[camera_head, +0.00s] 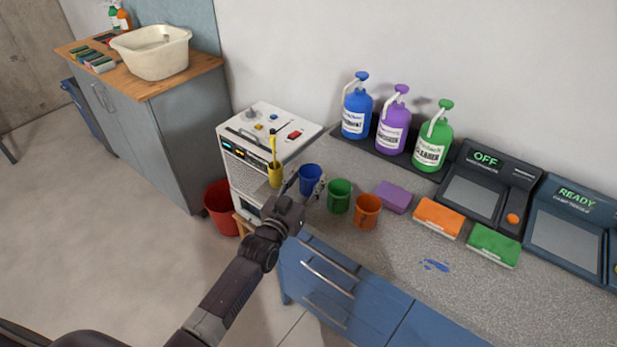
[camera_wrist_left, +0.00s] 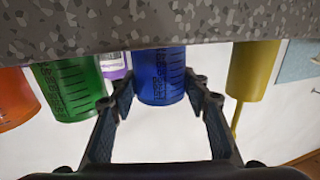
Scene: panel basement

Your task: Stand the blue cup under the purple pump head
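The blue cup (camera_head: 310,180) stands on the speckled counter at its left end. It also shows upside down in the left wrist view (camera_wrist_left: 160,77). My left gripper (camera_head: 306,187) is at the cup, with one finger on each side of it. In the left wrist view the fingers (camera_wrist_left: 160,88) are spread wide, and no firm contact with the cup is clear. The purple bottle (camera_head: 392,125) with its purple pump head (camera_head: 402,88) stands on a dark tray at the wall, between the blue and green bottles. My right gripper is not in view.
A green cup (camera_head: 339,195) and an orange cup (camera_head: 367,211) stand right of the blue cup. A yellow cup (camera_head: 275,174) is to its left. A purple sponge (camera_head: 393,196) lies before the bottles. A blue spill (camera_head: 435,265) marks the counter.

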